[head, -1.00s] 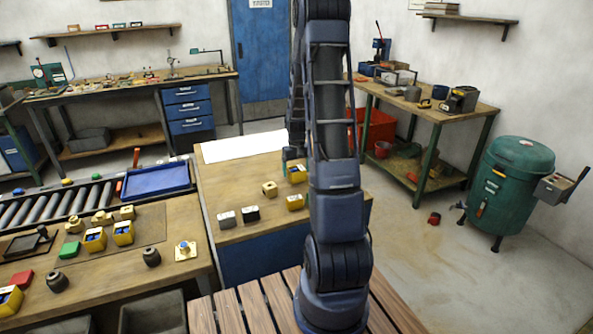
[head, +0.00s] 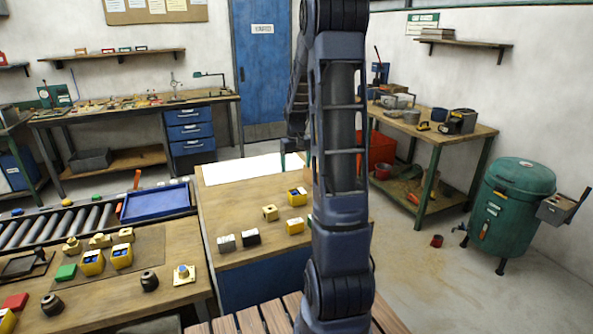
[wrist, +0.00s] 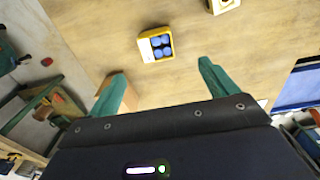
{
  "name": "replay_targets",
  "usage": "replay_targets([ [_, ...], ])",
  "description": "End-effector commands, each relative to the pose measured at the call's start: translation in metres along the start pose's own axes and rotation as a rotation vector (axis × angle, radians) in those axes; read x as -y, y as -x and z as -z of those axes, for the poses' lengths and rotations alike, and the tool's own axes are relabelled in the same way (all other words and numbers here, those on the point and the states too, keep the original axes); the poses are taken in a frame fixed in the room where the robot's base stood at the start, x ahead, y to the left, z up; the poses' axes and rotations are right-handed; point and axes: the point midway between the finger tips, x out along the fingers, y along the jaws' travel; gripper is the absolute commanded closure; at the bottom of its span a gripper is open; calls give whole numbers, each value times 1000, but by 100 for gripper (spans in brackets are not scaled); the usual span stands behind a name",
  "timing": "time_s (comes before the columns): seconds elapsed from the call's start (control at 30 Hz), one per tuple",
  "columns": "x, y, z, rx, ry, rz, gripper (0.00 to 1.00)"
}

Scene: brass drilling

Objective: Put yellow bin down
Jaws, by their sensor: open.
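A yellow bin with blue pieces in it (head: 297,196) stands upright on the middle wooden table (head: 235,230). The wrist view shows a yellow bin with round blue pieces (wrist: 145,46) on the wood, beyond my fingertips. My gripper (wrist: 160,75) is open, its two green fingers apart with nothing held between them. In the head view my gripper (head: 291,157) is partly hidden by my arm, above and behind the bin. A clear gap shows between the fingers and the bin.
Several small blocks stand nearer on the table, including a grey one (head: 226,243), a black one (head: 250,237) and yellow ones (head: 295,226). A white sheet (head: 250,169) lies at the table's back. A blue tray (head: 155,202) sits to the left.

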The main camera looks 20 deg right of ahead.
Motion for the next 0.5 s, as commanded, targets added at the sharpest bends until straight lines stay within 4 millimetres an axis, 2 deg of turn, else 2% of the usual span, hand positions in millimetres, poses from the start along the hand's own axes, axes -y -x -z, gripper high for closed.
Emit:
replay_targets([
  [0.2,30,53,-40,-63,2,-12,15],
  [0.5,67,109,-108,-148,1,-21,15],
])
